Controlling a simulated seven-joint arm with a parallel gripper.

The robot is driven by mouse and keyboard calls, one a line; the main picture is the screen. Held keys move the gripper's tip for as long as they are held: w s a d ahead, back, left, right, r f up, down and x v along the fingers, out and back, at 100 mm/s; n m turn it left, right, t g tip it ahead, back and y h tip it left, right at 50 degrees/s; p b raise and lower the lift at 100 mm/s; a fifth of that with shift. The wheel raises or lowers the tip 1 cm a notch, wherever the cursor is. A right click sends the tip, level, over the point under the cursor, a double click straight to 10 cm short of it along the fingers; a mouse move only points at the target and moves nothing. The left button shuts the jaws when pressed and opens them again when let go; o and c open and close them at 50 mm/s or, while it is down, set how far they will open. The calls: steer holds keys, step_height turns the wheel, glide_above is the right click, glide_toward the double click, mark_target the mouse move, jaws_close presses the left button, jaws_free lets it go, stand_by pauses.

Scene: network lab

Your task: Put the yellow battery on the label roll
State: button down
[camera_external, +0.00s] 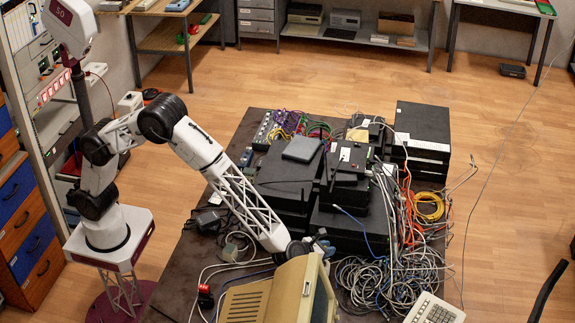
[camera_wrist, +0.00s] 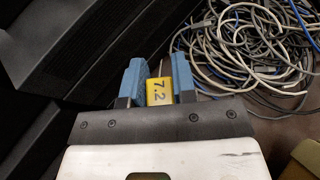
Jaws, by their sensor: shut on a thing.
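The yellow battery (camera_wrist: 159,92), marked 7.2, sits between the two blue fingers of my gripper (camera_wrist: 159,68) in the wrist view. My gripper is shut on it. In the external view my gripper (camera_external: 322,247) is at the end of the arm, just behind the beige monitor, which partly hides it; the battery cannot be made out there. I cannot pick out the label roll with certainty in either view. A pale round coil or roll (camera_external: 238,246) lies on the table left of the arm, too small to identify.
A beige monitor (camera_external: 285,292) stands at the table's front. Black equipment boxes (camera_external: 288,180) are stacked behind my gripper. A grey cable tangle (camera_external: 385,277) lies to the right; it also fills the wrist view's upper right (camera_wrist: 245,50). A yellow cable coil (camera_external: 428,206) lies further right.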

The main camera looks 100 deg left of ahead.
steer(key=shift+f, duration=1.35)
steer(key=shift+f, duration=0.1)
steer(key=c, duration=0.9)
jaws_free()
steer(key=shift+v, duration=1.05)
steer(key=shift+s+d+r, duration=0.15)
steer(key=shift+r, duration=1.75)
steer(key=shift+s+d+r, duration=0.1)
steer(key=shift+s+r, duration=0.05)
steer(key=shift+r, duration=1.7)
